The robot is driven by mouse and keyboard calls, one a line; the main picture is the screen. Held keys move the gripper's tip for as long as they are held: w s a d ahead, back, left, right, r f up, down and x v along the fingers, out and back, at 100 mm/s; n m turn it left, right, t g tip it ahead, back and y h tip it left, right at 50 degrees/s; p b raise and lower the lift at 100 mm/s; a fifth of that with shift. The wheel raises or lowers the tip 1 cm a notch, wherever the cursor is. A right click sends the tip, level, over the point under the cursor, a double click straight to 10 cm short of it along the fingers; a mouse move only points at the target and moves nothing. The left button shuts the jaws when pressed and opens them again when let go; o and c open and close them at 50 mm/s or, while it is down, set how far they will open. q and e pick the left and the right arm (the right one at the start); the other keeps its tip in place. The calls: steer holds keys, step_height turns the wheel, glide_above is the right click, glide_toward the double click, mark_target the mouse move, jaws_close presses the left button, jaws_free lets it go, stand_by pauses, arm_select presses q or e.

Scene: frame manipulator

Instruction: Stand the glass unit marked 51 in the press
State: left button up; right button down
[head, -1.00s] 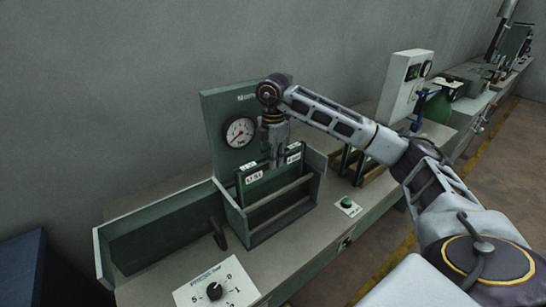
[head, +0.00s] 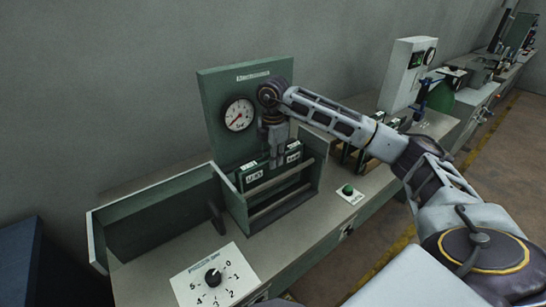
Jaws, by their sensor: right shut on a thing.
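The press (head: 236,96) is a green stand with a round gauge (head: 239,114) on its back panel and a green open frame with two rails below. A dark glass unit (head: 264,174) with white labels on its top edge stands upright in this frame, behind the rails. The label print is too small to read, so I cannot tell if it is 51. My right gripper (head: 276,160) comes from above and is shut on the unit's top edge between the labels. The unit's lower part is hidden by the front rails. My left gripper is not in view.
A long green open tray (head: 150,218) adjoins the press on the left. A dial plate (head: 214,278) lies in front, and a green button (head: 348,189) sits right. A rack with dark units (head: 350,157) stands behind my right arm. A grey gauge box (head: 405,75) stands farther right.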

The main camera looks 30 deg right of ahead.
steer(key=shift+f, duration=0.15)
stand_by(0.3)
steer(key=shift+f, duration=0.3)
stand_by(0.6)
steer(key=c, duration=1.3)
jaws_free()
steer(key=shift+o, duration=0.2)
steer(key=shift+f, duration=0.15)
steer(key=shift+r, duration=6.1)
